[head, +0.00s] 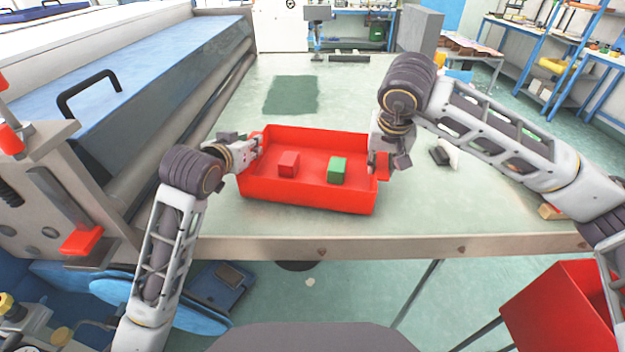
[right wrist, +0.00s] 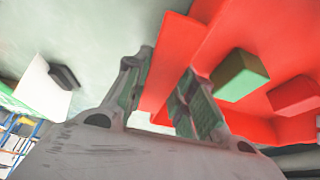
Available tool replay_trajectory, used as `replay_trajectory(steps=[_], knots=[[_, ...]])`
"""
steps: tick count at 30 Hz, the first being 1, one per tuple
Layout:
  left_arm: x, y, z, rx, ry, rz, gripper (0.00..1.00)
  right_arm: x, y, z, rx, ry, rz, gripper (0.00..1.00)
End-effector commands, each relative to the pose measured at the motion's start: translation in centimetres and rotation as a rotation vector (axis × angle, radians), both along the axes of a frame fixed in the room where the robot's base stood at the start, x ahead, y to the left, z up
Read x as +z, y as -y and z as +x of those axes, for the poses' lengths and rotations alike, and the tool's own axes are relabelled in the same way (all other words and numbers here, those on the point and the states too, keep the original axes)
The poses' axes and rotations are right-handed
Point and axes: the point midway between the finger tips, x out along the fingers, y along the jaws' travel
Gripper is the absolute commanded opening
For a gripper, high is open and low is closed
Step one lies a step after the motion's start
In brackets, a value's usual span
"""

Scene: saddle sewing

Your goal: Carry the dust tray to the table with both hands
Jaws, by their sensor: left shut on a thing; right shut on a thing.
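The red dust tray (head: 310,195) is at the front part of the table (head: 300,233), level, with a red block (head: 288,164) and a green block (head: 337,170) inside. I cannot tell whether its underside touches the tabletop. My left gripper (head: 257,146) is shut on the tray's left end. My right gripper (head: 378,165) is shut on its right end. In the right wrist view the fingers (right wrist: 162,95) close around a red handle of the tray (right wrist: 225,50), and the green block (right wrist: 239,75) and red block (right wrist: 294,96) show inside.
A dark green patch (head: 291,95) lies on the table behind the tray. A black item (head: 439,156) and a white item (head: 453,153) lie right of it. A large blue-topped machine (head: 140,75) stands left. A red bin (head: 558,310) stands on the floor at the lower right.

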Motion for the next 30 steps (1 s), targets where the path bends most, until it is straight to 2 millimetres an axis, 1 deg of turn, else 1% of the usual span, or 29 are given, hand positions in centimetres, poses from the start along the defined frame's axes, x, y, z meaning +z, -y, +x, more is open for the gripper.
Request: replay_trajectory(steps=[1, 19, 20, 24, 30], knots=[[0.0, -0.4, 0.1, 0.008, 0.005, 0.005, 0.00, -0.2, 0.3, 0.0, -0.005, -0.002, -0.006, 0.00], [-1.1, -0.4, 0.1, 0.008, 0.005, 0.005, 0.00, -1.3, 0.3, 0.0, -0.005, -0.002, -0.006, 0.00], [-1.2, -0.4, 0.1, 0.008, 0.002, 0.005, 0.28, -1.3, 0.3, 0.0, -0.004, -0.004, -0.007, 0.28], [-1.1, -0.3, 0.1, 0.006, 0.002, 0.003, 0.46, -1.2, 0.2, 0.0, -0.003, -0.002, -0.005, 0.46], [-1.1, -0.1, 0.0, 0.003, 0.001, 0.002, 0.47, -1.2, 0.1, 0.0, -0.002, -0.001, -0.002, 0.47]])
